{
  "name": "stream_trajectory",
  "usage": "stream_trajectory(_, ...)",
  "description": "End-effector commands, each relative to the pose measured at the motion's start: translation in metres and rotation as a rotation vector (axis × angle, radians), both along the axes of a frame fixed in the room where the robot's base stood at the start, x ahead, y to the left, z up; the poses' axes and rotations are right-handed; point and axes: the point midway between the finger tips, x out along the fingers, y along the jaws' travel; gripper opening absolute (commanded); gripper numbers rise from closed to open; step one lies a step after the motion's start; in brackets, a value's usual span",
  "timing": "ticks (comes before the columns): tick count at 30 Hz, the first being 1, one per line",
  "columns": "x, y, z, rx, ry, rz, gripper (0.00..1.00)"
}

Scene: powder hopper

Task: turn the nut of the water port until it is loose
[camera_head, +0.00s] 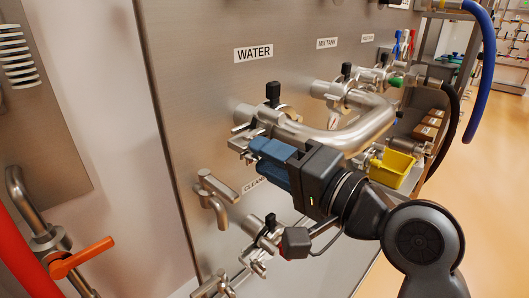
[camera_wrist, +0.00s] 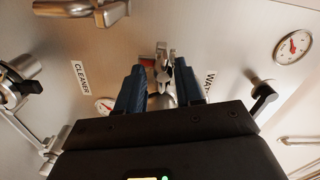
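The water port (camera_head: 262,118) is a steel fitting under the WATER label (camera_head: 254,53), with a black-topped valve and a clamp around it. Its nut with a small metal wing (camera_wrist: 163,58) shows between my fingertips in the wrist view. My gripper (camera_head: 257,147) reaches in from the lower right in the head view, its blue fingers at the clamp's lower side. In the wrist view my gripper (camera_wrist: 160,68) has its fingers apart, one on each side of the nut, with a gap visible. Contact with the nut cannot be told. My fingers hide part of the clamp in the head view.
A bent steel pipe (camera_head: 350,132) runs right of the water port, close above my gripper. A steel spout (camera_head: 213,197) and the cleaner valve (camera_head: 268,230) are below. A yellow bin (camera_head: 391,168) stands at right. A gauge (camera_wrist: 293,47) shows in the wrist view.

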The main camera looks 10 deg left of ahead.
Motion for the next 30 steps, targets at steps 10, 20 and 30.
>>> stream_trajectory(10,-0.035,-0.048,0.002,0.003,-0.001,-0.006,0.36)
stream_trajectory(20,-0.048,-0.065,-0.004,-0.004,-0.002,-0.026,0.36)
stream_trajectory(30,-0.084,-0.124,-0.096,-0.174,-0.007,-0.321,0.36)
